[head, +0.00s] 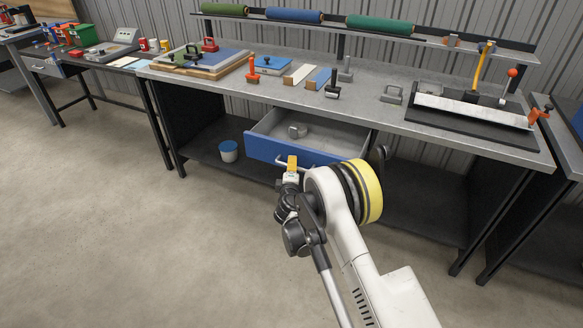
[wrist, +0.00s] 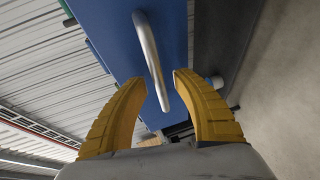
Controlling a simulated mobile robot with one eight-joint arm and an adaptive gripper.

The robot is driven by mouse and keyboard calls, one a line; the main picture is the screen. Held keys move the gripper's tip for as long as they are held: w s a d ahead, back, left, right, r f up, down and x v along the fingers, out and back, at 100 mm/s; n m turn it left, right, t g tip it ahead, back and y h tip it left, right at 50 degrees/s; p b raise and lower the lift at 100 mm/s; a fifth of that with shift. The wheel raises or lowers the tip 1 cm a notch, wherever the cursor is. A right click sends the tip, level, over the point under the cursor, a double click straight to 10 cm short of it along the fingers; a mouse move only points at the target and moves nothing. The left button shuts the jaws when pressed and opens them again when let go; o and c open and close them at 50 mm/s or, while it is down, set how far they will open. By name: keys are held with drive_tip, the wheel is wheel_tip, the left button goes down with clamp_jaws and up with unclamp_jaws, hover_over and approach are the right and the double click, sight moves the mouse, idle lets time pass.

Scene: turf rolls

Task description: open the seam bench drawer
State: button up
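The seam bench drawer (head: 272,149) has a blue front and a grey inside, and it stands pulled out from under the bench top. A grey metal object (head: 297,131) lies in it. Its bar handle (wrist: 150,60) runs between the two yellow fingers of my gripper (wrist: 168,88) in the wrist view. The fingers are apart, with visible gaps to the bar near the tips. In the head view my gripper (head: 292,163) is at the drawer front, and it covers part of the handle.
The bench top (head: 370,97) holds several tools and boards. A blue-lidded tub (head: 228,151) stands on the lower shelf (head: 210,135), left of the drawer. Turf rolls lie on the rack (head: 420,37) above. The floor (head: 130,230) in front is clear.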

drive_tip(key=s+r, duration=0.1)
drive_tip(key=s, duration=0.6)
drive_tip(key=shift+s+d+r, duration=0.2)
drive_tip(key=s+d+r+m+g+h, duration=0.35)
drive_tip(key=d+r+m, duration=0.35)
drive_tip(key=d+r, duration=0.9)
drive_tip(key=s+d+r+m+g, duration=0.2)
drive_tip(key=s+d+r+m, duration=0.45)
drive_tip(key=s, duration=0.65)
drive_tip(key=s+d+m+g+y, duration=0.1)
drive_tip(key=s+m, duration=0.1)
drive_tip(key=s, duration=0.9)
drive_tip(key=s+d+m+g+y, duration=0.1)
drive_tip(key=s+d+m+g, duration=0.1)
drive_tip(key=s, duration=1)
drive_tip(key=shift+s+d+f+y, duration=0.2)
drive_tip(key=shift+d+y, duration=0.05)
drive_tip(key=shift+y, duration=0.1)
